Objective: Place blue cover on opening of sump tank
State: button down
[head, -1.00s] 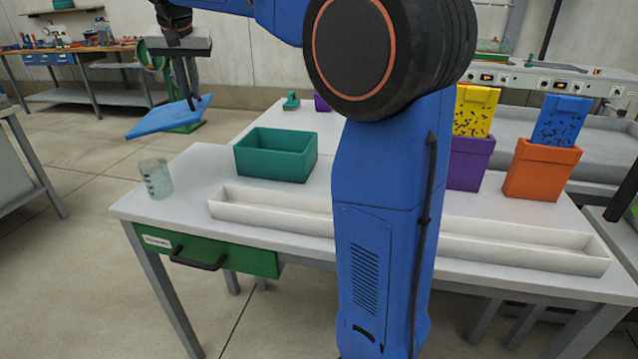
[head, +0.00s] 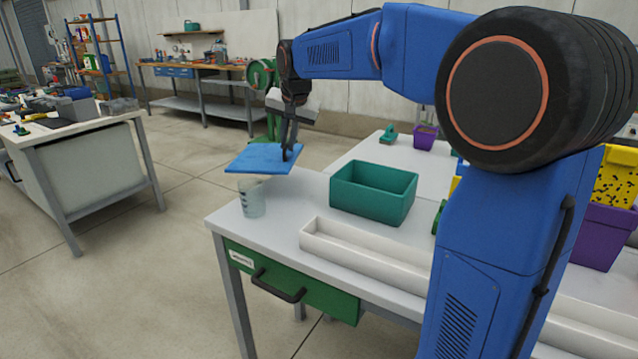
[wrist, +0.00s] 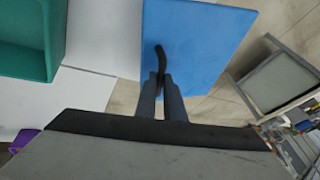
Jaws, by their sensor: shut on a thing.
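The blue cover (head: 257,158) is a flat, thin plate with a dark curved handle (wrist: 161,60). My gripper (head: 289,150) is shut on that handle and holds the cover nearly level in the air. The cover hangs by the table's far left corner and overlaps the top of a clear beaker (head: 251,200) in the head view; the gap between them is unclear. In the wrist view the cover (wrist: 205,40) lies beyond my gripper (wrist: 160,84). An open teal box (head: 372,205) stands on the table to its right. I cannot tell which thing is the sump tank.
The white table (head: 270,237) carries a long white trough (head: 365,255) and has a green drawer (head: 292,287). Another workbench (head: 75,135) is at the left, with open floor between.

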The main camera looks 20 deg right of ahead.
notch_tip(320, 180, down, 9)
jog(key=shift+r, duration=0.1)
jog(key=c, duration=1.9)
grip_release()
jog(key=shift+o, duration=0.2)
